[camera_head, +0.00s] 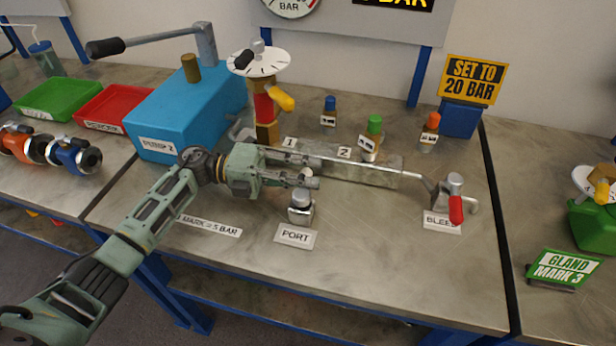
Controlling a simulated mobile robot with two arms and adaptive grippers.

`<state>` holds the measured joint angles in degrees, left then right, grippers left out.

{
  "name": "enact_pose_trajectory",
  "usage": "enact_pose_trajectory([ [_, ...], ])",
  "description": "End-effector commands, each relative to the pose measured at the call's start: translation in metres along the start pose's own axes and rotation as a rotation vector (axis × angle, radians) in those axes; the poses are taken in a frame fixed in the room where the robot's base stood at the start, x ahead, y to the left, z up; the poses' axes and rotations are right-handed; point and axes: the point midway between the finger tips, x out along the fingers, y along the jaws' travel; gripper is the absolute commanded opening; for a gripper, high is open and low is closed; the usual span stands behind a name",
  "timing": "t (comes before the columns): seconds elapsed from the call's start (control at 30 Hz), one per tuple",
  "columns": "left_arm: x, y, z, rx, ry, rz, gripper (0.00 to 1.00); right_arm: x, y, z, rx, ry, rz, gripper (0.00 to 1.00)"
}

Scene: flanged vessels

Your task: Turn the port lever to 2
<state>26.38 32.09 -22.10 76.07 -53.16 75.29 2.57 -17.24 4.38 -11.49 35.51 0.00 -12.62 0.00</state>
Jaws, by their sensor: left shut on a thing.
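My left gripper (316,172) reaches in from the left, with its fingers pointing right above the port valve. The port valve (301,208) is a small metal body behind the white PORT label (296,236). The fingers are shut on the port lever, which they mostly hide, so its exact angle is hard to tell. The label 1 (290,142) lies just behind the fingers. The label 2 (344,152) lies behind and to the right of the fingertips. My right gripper is not in view.
The blue pump box (185,105) with its long handle stands behind my left arm. A gauge valve with a yellow handle (281,99) stands close behind the gripper. The red-handled bleed valve (456,208) is to the right.

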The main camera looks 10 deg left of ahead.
Motion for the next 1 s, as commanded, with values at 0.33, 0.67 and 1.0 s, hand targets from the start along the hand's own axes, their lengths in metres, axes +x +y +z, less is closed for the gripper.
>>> enact_pose_trajectory([
  [0.33, 0.000, 0.001, 0.000, -0.001, -0.001, 0.001, 0.38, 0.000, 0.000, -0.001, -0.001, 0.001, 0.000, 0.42],
  [0.67, -0.006, 0.001, 0.001, -0.001, -0.002, 0.002, 0.38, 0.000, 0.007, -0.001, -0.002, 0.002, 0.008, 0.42],
  [1.0, -0.060, 0.001, 0.001, -0.001, -0.003, 0.003, 0.38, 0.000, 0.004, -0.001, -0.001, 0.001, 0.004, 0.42],
])
